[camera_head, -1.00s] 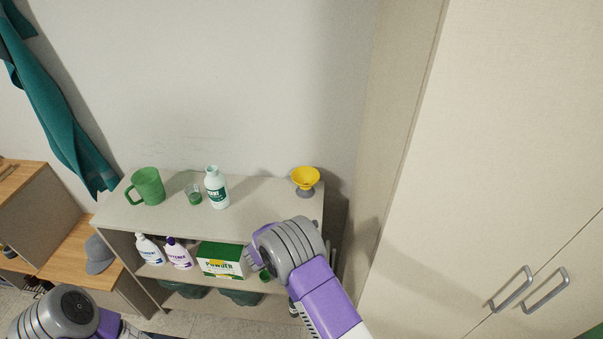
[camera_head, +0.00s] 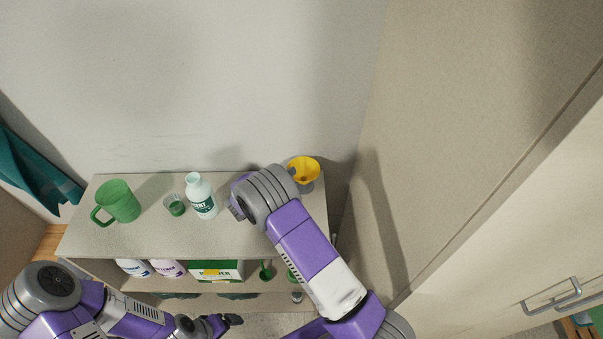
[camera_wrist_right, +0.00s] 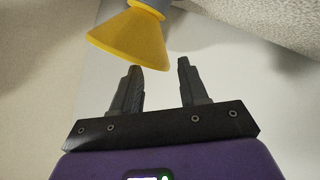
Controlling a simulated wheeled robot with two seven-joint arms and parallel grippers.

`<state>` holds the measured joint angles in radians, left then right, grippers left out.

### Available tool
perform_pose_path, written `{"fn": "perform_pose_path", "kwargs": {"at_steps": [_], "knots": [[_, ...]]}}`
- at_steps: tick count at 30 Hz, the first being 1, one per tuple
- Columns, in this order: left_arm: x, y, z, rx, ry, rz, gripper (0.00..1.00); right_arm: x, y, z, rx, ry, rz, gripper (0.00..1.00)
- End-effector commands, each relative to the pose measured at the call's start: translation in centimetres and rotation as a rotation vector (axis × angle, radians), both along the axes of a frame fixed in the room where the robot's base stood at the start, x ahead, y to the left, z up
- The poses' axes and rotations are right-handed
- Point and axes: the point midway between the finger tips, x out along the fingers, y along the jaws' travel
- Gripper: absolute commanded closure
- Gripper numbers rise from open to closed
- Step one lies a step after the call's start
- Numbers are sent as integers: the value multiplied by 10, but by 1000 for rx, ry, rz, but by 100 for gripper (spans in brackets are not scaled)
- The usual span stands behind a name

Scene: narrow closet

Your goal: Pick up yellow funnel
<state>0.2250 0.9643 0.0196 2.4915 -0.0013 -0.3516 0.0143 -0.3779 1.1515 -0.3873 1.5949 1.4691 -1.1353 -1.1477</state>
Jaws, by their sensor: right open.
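On the shelf top (camera_head: 140,240) stand a white bottle (camera_head: 201,198), a small green-filled cup (camera_head: 175,206) and a green mug (camera_head: 119,202). A green and white powder box (camera_head: 216,270) is on the shelf below. A tall cabinet (camera_head: 470,150) closes the right side; a wall is behind.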

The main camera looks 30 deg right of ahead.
Motion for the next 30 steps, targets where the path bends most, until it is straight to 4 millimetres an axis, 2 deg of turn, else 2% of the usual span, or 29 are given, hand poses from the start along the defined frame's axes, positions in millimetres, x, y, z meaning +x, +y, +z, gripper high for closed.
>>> {"fn": "perform_pose_path", "kwargs": {"at_steps": [9,18,20,27,30], "knots": [[0,0,4,0,-1,0,8,21,-37,-13,-1,1,-2,56],[0,0,4,0,-1,0,8,24,-42,-15,0,0,0,56],[0,0,4,0,-1,0,8,24,-42,-15,0,0,0,64],[0,0,4,0,-1,0,8,24,-42,-15,0,0,0,100],[0,0,4,0,-1,0,8,24,-42,-15,0,0,0,100]]}}
